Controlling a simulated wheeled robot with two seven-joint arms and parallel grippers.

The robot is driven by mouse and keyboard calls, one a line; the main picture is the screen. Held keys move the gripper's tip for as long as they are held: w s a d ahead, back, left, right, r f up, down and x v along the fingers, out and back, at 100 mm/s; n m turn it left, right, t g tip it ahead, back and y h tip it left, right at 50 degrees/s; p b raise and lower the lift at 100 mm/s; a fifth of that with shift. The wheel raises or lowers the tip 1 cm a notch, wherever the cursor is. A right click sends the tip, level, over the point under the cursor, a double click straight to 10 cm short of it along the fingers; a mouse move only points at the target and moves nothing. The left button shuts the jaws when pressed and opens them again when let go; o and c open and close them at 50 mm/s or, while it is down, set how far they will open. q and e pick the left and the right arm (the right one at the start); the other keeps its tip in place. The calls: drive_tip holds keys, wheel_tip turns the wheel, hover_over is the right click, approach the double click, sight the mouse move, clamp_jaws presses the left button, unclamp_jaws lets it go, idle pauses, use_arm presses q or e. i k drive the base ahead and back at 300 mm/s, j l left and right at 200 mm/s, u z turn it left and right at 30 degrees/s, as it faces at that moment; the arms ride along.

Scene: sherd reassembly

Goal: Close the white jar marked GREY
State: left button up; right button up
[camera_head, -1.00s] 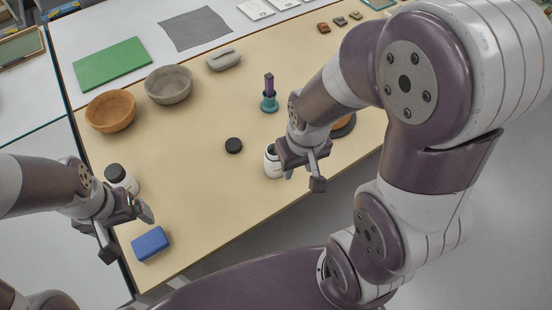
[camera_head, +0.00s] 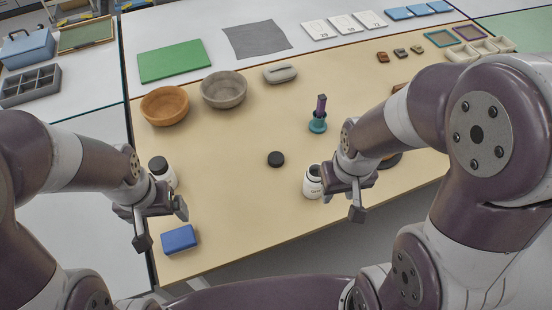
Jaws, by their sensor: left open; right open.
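An open white jar (camera_head: 312,187) stands upright near the table's front edge, with a dark mouth and no lid on it. A second white jar (camera_head: 167,178) with a black lid on top stands at the left. I cannot read the marking on either jar. A loose black lid (camera_head: 276,159) lies flat on the table, left of and behind the open jar. My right gripper (camera_head: 341,204) is open just right of the open jar and partly overlaps it in view.
A blue block (camera_head: 179,239) lies near the front left edge. An orange bowl (camera_head: 165,107), a grey bowl (camera_head: 223,91) and a grey lidded-looking dish (camera_head: 280,74) stand behind. A teal holder (camera_head: 317,125) with a purple piece stands behind the open jar.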

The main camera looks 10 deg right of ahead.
sight(312, 186)
drive_tip(key=i+l, duration=0.1)
drive_tip(key=l, duration=0.35)
drive_tip(key=i+l, duration=0.1)
drive_tip(key=l, duration=0.4)
drive_tip(key=i+l, duration=0.1)
drive_tip(key=l, duration=0.35)
drive_tip(key=i+l, duration=0.1)
drive_tip(key=l, duration=0.35)
drive_tip(key=l+u, duration=0.1)
drive_tip(key=u, duration=0.25)
drive_tip(key=l+u, duration=0.1)
drive_tip(key=u, duration=1.6)
